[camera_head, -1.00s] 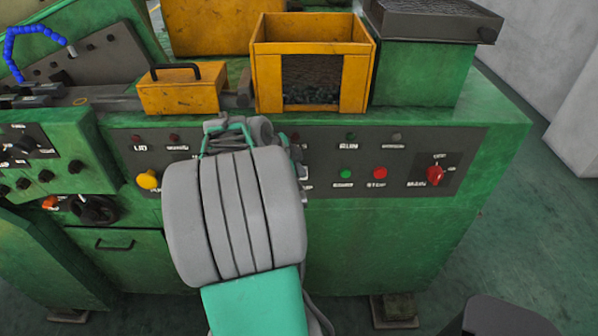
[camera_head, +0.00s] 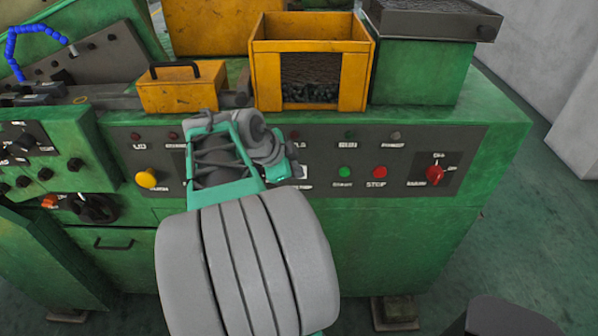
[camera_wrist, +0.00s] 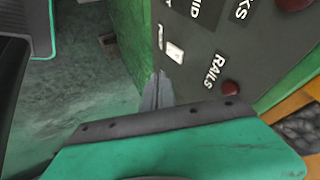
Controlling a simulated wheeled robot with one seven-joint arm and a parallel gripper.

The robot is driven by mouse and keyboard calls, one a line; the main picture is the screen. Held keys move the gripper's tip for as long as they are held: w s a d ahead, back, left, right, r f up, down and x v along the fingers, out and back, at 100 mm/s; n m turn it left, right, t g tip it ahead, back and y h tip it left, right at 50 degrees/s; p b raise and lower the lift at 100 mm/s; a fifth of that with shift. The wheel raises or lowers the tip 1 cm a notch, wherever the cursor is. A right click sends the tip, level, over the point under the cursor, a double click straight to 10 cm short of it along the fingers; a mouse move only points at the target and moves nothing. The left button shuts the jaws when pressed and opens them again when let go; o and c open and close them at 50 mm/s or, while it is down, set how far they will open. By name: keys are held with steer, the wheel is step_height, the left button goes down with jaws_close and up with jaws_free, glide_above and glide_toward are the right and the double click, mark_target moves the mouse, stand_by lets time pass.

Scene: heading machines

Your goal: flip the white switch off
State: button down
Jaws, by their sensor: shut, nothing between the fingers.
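The white switch (camera_wrist: 174,53) is a small pale rectangle on the dark grey panel in the wrist view, beside a white label. My gripper (camera_wrist: 158,82) is shut and empty. Its narrow grey fingertips sit just below the switch in the wrist view, close to it; I cannot tell whether they touch. In the head view my own arm covers the middle of the panel (camera_head: 323,165), so the fingertips are hidden and I cannot make out the switch clearly.
A yellow knob (camera_head: 146,179), green button (camera_head: 344,172), red stop button (camera_head: 379,173) and red rotary switch (camera_head: 434,174) stand on the panel. A red lamp (camera_wrist: 230,88) is near my fingers. Yellow bins (camera_head: 265,85) stand above.

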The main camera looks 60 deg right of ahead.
steer(key=w+d+v, duration=0.1)
steer(key=v, duration=0.6)
steer(key=shift+r, duration=0.55)
steer(key=shift+a, duration=0.1)
